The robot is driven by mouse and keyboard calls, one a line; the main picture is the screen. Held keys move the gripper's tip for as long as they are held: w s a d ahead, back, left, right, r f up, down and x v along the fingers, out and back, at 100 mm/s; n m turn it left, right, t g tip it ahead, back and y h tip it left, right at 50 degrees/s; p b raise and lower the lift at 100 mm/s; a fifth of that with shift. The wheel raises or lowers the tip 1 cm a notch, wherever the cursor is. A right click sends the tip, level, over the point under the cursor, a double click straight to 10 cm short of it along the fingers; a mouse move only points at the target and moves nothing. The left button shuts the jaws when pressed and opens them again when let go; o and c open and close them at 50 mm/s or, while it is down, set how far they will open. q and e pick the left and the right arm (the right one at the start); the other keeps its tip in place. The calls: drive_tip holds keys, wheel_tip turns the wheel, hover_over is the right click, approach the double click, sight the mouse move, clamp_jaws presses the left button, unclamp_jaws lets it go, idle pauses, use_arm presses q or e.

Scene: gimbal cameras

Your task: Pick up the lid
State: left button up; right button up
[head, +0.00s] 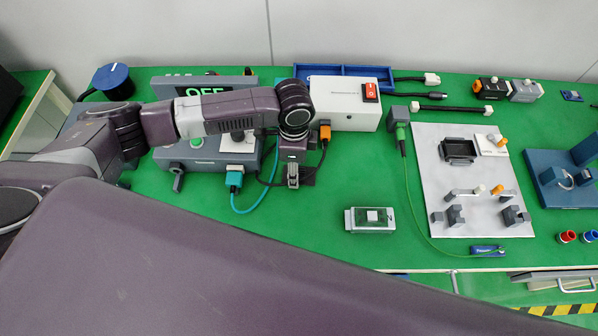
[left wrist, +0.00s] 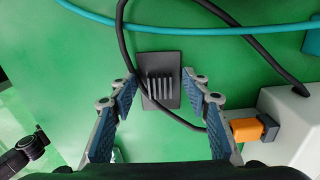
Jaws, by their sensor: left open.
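A small dark grey plate with several light upright ridges (left wrist: 172,62), which may be the lid, lies flat on the green tabletop in the left wrist view. In the head view only its dark edge (head: 309,180) shows beside my gripper. My left gripper (head: 293,181) points down above it, open and empty, with its blue-padded fingers on either side of the plate in the wrist view. A black cable passes across the plate's left and lower part. Whether the fingers touch anything is not clear. My right gripper is not in view.
A teal cable (left wrist: 200,30) and a black cable run close around the plate. A white box (head: 345,103) with an orange plug (head: 325,131) stands beside it. A small clear-topped case (head: 370,220) lies to the right, with free green tabletop (head: 320,215) before it.

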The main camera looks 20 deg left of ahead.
use_arm(q)
clamp_jaws()
idle(0.3)
